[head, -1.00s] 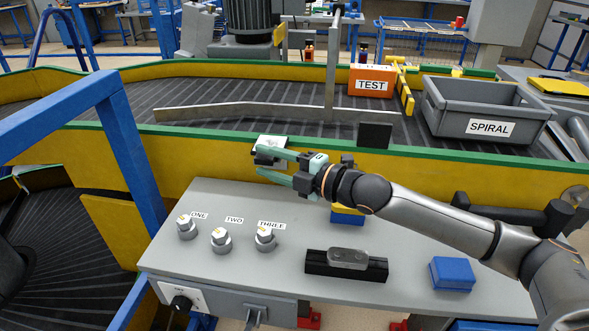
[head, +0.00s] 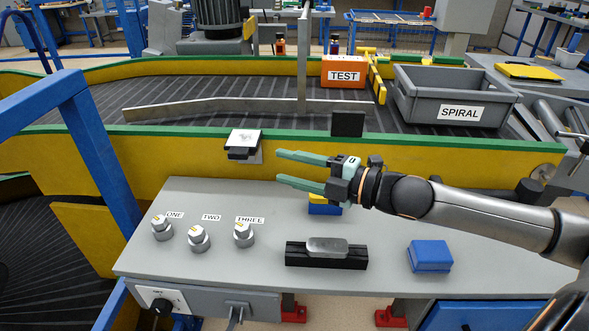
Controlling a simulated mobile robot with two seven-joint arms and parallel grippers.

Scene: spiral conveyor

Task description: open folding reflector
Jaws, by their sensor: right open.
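A small hinged plate with a pale, marked top face and black parts below (head: 243,141) is mounted on the yellow side wall of the conveyor; it looks like the folding reflector. Its pale face is tilted upward, with a light backing plate beside it. My right gripper (head: 279,168) is open and empty, its two green fingers pointing left. In the picture it is just right of the reflector, with a gap between. My left gripper is not in view.
A grey console (head: 200,265) with knobs, a black holder (head: 327,257) and a blue box (head: 430,256) stands below. A black square plate (head: 347,124) rises at the green rail. An orange TEST box (head: 344,72) and grey SPIRAL crate (head: 455,97) sit behind.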

